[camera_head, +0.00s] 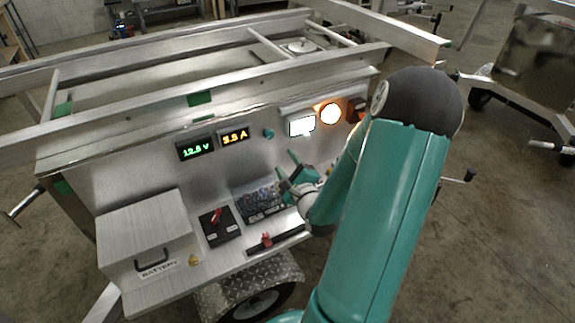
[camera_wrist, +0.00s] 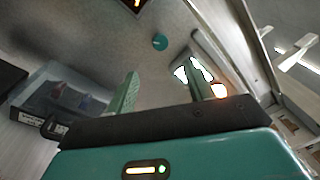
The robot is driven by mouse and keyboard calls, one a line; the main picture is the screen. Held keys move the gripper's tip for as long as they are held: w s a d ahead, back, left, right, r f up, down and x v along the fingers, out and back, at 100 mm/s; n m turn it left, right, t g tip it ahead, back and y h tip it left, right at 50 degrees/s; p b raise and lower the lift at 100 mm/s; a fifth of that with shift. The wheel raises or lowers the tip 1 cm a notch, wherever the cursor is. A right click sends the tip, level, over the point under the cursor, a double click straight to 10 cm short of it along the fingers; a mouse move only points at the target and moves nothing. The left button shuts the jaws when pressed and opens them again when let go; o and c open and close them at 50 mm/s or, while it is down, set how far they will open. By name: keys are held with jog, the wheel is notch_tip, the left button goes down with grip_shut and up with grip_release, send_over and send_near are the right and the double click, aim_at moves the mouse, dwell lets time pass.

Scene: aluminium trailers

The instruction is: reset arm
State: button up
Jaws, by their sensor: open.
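My gripper (camera_head: 291,172) is at the end of my teal arm, in front of the trailer's metal panel. Its two green fingers are apart with nothing between them. In the wrist view the fingers (camera_wrist: 160,95) point up toward the panel, with a round teal button (camera_wrist: 159,42) beyond them. The teal button (camera_head: 268,133) also shows in the head view, above and left of the gripper. My forearm hides part of the panel's right side and the shelf's right end.
The aluminium trailer (camera_head: 150,115) carries a green voltage display (camera_head: 196,149), an amber display (camera_head: 235,136) and lit lamps (camera_head: 330,114). On its shelf are a battery box (camera_head: 145,235), a red switch (camera_head: 217,218), a fuse box (camera_head: 262,200) and a red-handled lever (camera_head: 267,240). Rails run above.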

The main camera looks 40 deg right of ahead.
dwell(0.6)
jog(key=w+a+r+n+g+y, duration=0.1)
jog(key=w+a+r+n+g, duration=0.15)
jog(key=a+n, duration=0.45)
jog(key=w+a+r+n+g+y, duration=0.2)
jog(key=a+r+n+g, duration=0.3)
jog(key=n, duration=0.4)
jog(key=s+a+r+n+g+y, duration=0.2)
jog(key=s+a+r+n, duration=0.2)
jog(key=s+a+n, duration=0.2)
jog(key=s+a+r+n+g+y, duration=0.1)
jog(key=s+a+r+n+g, duration=0.1)
jog(key=s+a+r+n, duration=0.2)
jog(key=s+a+n, duration=0.3)
jog(key=s+a, duration=0.3)
jog(key=a, duration=0.3)
jog(key=shift+s+a+r+y, duration=0.2)
jog(key=shift+s+y, duration=0.2)
